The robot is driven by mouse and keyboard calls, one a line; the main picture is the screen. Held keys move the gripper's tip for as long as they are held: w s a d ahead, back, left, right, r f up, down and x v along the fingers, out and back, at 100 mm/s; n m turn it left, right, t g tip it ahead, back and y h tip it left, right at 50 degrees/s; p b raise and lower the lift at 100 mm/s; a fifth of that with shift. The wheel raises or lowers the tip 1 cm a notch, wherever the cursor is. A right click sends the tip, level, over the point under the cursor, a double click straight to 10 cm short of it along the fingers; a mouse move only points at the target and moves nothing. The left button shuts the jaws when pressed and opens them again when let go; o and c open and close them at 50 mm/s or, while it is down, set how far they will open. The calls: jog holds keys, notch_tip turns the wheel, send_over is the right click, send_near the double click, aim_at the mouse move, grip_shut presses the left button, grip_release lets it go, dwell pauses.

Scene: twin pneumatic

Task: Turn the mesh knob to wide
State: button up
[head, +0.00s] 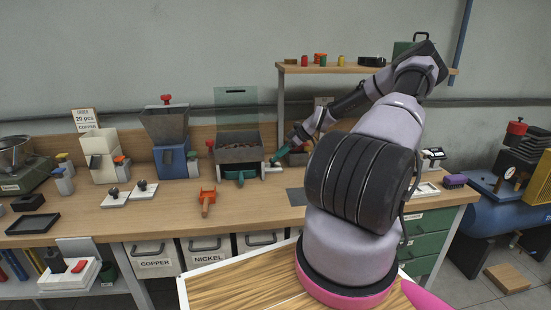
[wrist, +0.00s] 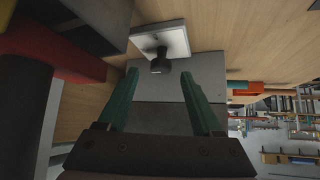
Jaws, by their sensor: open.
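My gripper (head: 279,157) reaches in at the right end of a grey open-topped box (head: 238,153) on the bench, its green fingers partly hidden by other parts. In the wrist view its two green fingers (wrist: 159,72) stand wide apart with nothing between them. A black knob (wrist: 160,64) on a white square plate (wrist: 172,38) shows just beyond the fingertips, near the middle of the gap. I see no touch between knob and fingers. I cannot read any mark for wide, and cannot tell for certain that this is the mesh knob.
An orange tool (head: 207,199) lies on the bench (head: 170,212) in front of the box. A blue-based hopper (head: 165,125) stands left. The front bench strip is mostly clear.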

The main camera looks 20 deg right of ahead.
jog(key=shift+x, duration=1.2)
jog(key=shift+a, duration=0.1)
grip_shut()
jog(key=shift+s, duration=0.1)
jog(key=m+h, duration=0.1)
jog(key=m+t, duration=0.1)
jog(key=m, duration=0.1)
jog(key=shift+s+a+r+t+h, duration=0.1)
jog(key=shift+a+t+h, duration=0.05)
jog(key=shift+t+h, duration=0.2)
jog(key=m+h, duration=0.1)
jog(key=m+t+h, duration=0.1)
jog(key=m, duration=0.1)
jog(key=shift+a+m+h, duration=0.25)
jog(key=shift+m, duration=0.05)
jog(key=m+h, duration=0.3)
jog(key=m, duration=0.2)
jog(key=shift+a+t+h, duration=0.1)
jog(key=shift+t+h, duration=0.25)
jog(key=shift+h, duration=0.05)
jog(key=shift+s, duration=0.1)
